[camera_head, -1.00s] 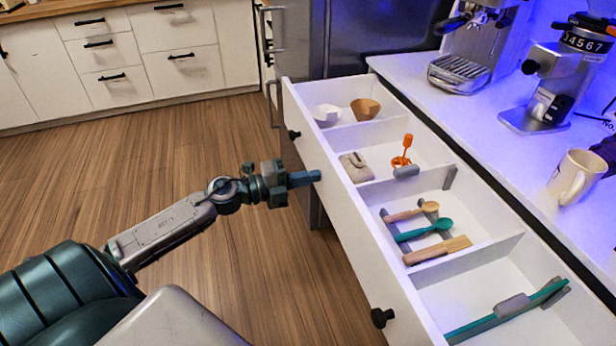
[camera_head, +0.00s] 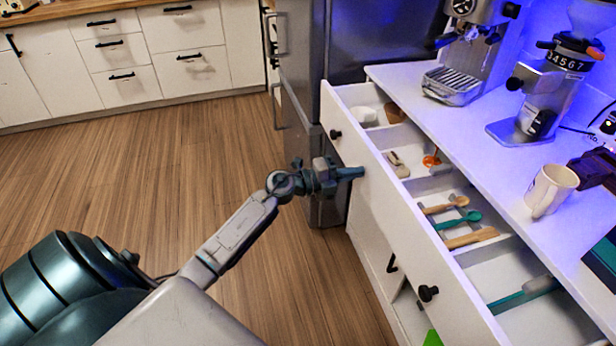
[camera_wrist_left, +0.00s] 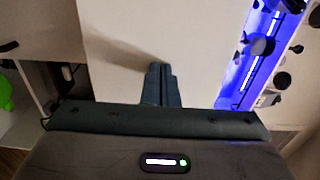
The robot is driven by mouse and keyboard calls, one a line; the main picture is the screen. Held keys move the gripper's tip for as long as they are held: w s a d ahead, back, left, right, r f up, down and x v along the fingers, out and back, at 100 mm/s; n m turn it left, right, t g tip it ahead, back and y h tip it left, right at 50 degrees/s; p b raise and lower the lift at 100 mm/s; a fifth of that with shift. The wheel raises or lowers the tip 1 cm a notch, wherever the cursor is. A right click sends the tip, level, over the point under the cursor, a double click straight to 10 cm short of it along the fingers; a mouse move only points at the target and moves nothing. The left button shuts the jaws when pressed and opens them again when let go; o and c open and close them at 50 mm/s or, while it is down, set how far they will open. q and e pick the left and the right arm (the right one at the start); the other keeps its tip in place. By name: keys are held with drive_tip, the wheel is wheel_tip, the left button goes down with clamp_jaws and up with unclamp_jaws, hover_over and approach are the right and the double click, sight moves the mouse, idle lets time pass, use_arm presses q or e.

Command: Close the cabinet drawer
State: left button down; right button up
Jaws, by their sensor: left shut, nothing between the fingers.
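The white cabinet drawer (camera_head: 400,212) is partly open, pulled out from under the white counter. Its front carries two black knobs, a far one (camera_head: 335,134) and a near one (camera_head: 428,293). My left gripper (camera_head: 358,173) is shut and empty, with its fingertips at the drawer front between the knobs. In the left wrist view the shut fingers (camera_wrist_left: 160,84) point at the white drawer front (camera_wrist_left: 150,40); whether they touch it is hard to tell. My right gripper is out of the head view.
Inside the drawer are wooden and teal spoons (camera_head: 458,220) and bowls in compartments. On the counter stand an espresso machine (camera_head: 455,85), a grinder (camera_head: 540,105) and a mug (camera_head: 550,190). A steel fridge (camera_head: 300,110) stands beyond the drawer. Open floor lies left.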

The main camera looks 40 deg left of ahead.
use_arm(q)
drive_tip(key=p, duration=0.2)
approach(402, 164)
drive_tip(key=w+d, duration=0.1)
drive_tip(key=w+d+r, duration=0.1)
drive_tip(key=shift+w+d, duration=0.25)
drive_tip(key=shift+d, duration=0.1)
drive_tip(key=x, duration=0.8)
drive_tip(key=shift+f, duration=0.1)
drive_tip(key=shift+w+d, duration=0.4)
drive_tip(key=shift+w, duration=0.15)
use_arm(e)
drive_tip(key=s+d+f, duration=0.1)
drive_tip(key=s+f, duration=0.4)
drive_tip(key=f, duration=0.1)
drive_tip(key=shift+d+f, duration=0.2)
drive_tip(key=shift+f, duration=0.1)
use_arm(q)
drive_tip(key=shift+r, duration=0.25)
